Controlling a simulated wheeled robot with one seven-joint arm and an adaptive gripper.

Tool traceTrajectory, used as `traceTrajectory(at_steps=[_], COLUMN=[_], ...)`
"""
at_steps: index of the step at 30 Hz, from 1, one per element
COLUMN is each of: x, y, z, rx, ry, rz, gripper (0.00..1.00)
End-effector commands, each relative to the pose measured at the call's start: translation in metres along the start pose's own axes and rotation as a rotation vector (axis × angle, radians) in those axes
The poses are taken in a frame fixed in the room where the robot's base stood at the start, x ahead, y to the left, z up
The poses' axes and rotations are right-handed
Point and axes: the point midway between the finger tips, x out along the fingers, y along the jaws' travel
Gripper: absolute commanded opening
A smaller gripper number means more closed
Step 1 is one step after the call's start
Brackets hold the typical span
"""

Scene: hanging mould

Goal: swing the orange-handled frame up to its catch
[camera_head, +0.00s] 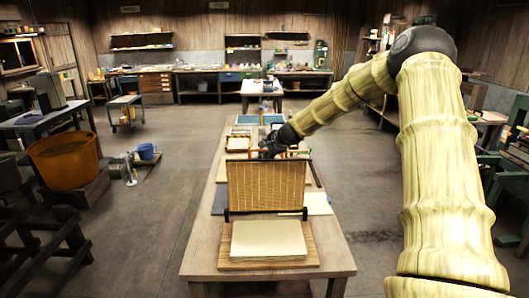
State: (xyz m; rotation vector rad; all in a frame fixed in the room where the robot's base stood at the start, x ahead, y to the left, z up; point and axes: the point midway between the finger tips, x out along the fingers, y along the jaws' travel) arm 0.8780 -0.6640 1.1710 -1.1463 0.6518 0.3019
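The frame (268,187), a tan, finely ribbed panel with a dark edge, stands close to upright across the long wooden table. Its lower edge is by dark brackets on the table. A small orange bar, perhaps its handle (300,152), shows at the top edge, partly covered by my gripper. My gripper (270,150) is dark and small, at or just behind the frame's top edge. Its fingers are too small and hidden to tell whether they are open or shut, or whether they touch the handle. I cannot make out the catch.
A pale stack of sheets (268,240) lies on a wooden board in front of the frame. Trays (239,142) and a blue-edged vat (247,119) sit farther back on the table.

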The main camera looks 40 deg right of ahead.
Motion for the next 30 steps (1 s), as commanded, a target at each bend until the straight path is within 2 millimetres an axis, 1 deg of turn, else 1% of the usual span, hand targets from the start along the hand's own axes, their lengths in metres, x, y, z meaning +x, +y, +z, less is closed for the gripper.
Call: traceTrajectory(at_steps=[1, 21, 24, 30], x=[-0.006, -0.084, -0.094, -0.104], y=[-0.002, -0.002, -0.002, -0.002], z=[0.001, 0.000, 0.000, 0.000], rx=[0.000, 0.000, -0.001, 0.000], ry=[-0.001, -0.001, -0.001, 0.000], rz=[-0.002, -0.003, -0.003, -0.003], gripper=[0.35, 0.35, 0.35, 0.35])
